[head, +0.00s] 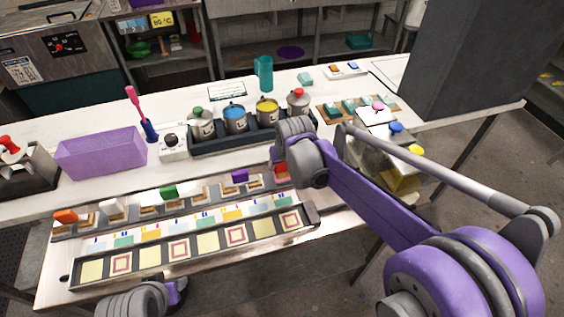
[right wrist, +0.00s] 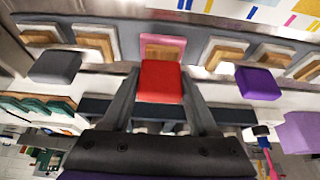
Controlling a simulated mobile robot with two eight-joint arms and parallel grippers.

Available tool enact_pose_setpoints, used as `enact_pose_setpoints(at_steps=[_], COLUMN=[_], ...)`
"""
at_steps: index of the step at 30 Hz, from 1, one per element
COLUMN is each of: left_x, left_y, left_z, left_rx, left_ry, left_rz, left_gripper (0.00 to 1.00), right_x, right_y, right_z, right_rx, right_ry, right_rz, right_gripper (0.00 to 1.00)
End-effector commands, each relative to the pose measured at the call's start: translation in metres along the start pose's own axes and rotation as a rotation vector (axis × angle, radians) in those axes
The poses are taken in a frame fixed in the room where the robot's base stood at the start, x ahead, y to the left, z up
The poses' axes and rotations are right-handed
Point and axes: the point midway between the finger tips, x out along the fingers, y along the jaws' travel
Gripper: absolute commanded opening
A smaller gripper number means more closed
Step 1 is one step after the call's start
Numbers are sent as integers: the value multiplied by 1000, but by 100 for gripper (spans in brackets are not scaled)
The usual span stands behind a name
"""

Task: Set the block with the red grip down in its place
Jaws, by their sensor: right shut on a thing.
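The block's red grip (right wrist: 160,82) is between the two fingers of my right gripper (right wrist: 161,90), which is shut on it. Its pink and wooden base (right wrist: 163,47) shows beyond the grip, in line with the neighbouring blocks. I cannot tell whether it touches the rack. In the head view the red grip (head: 281,170) shows just under my right gripper (head: 284,163), at the right end of the block row, partly hidden by my wrist. Part of my left arm shows at the bottom edge; its fingertips cannot be made out.
Blocks with purple (head: 240,176), green (head: 168,191), white (head: 112,207) and orange (head: 65,216) grips stand along the row. A patterned strip (head: 207,243) lies in front; dye buckets (head: 235,119) stand behind.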

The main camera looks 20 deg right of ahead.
Motion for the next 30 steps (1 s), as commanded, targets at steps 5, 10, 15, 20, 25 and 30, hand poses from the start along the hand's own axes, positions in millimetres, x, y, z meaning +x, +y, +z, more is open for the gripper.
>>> enact_pose_setpoints(at_steps=[5, 10, 15, 20, 25, 30], left_x=[0, 0, 3, 6, 6, 6], left_y=[0, 0, 0, 0, 0, 0], left_z=[0, 0, 4, 7, 7, 7], left_rx=[0, 0, 0, 0, 0, 0], left_ry=[0, 0, -3, -6, -6, -6], left_rz=[0, 0, 0, 0, 0, 0], left_gripper=[50, 50, 50, 50, 50, 50], right_x=[0, 1, 5, 10, 10, 10], right_y=[0, 0, 0, 0, 0, 0], right_z=[0, 0, 2, 4, 4, 4], right_rx=[0, 0, 0, 0, 0, 0], right_ry=[1, 1, 0, 0, 1, 1], right_rz=[0, 0, 0, 0, 0, 0], right_gripper=[0, 0, 0, 0, 0, 0])
